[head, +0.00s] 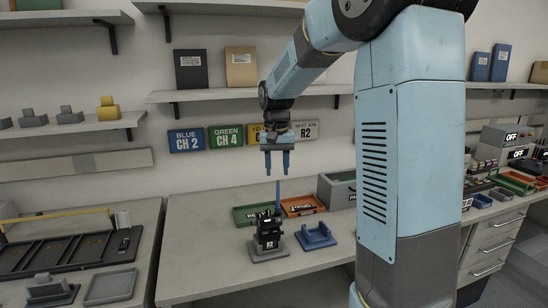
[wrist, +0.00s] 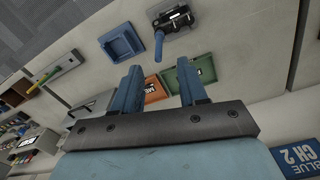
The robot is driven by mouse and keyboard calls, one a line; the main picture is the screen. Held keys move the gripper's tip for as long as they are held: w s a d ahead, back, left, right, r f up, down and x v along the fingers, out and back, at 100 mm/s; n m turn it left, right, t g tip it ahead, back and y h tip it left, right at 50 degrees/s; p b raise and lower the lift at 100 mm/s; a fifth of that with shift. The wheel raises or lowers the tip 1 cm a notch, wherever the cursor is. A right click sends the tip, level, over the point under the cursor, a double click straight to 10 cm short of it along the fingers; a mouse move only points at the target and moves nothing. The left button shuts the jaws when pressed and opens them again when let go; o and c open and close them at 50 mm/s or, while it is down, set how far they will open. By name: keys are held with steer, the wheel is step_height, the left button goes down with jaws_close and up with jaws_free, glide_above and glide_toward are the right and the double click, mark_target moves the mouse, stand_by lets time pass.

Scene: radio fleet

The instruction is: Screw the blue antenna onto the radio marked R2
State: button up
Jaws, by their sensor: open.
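The black radio marked R2 (head: 268,232) stands upright in a grey holder (head: 270,254) on the bench. The blue antenna (head: 278,194) stands upright at the radio's top; whether it is screwed tight I cannot tell. In the wrist view the antenna (wrist: 158,46) points up from the radio (wrist: 176,20), towards my camera. My gripper (head: 277,172) is open and empty, above the antenna and apart from it. In the wrist view my gripper (wrist: 160,68) shows its two blue fingers spread, with the antenna's tip beyond the gap between them.
An empty blue holder (head: 316,238) sits right of the radio. Green (head: 243,218) and orange (head: 302,206) trays lie behind it, with a grey box (head: 336,190) at the back. The bench's left front is clear.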

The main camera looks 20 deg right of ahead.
mark_target(278, 206)
step_height(278, 206, down, 10)
steer(key=shift+d+r, duration=0.1)
steer(key=shift+r, duration=0.05)
stand_by(0.3)
jaws_close()
stand_by(0.4)
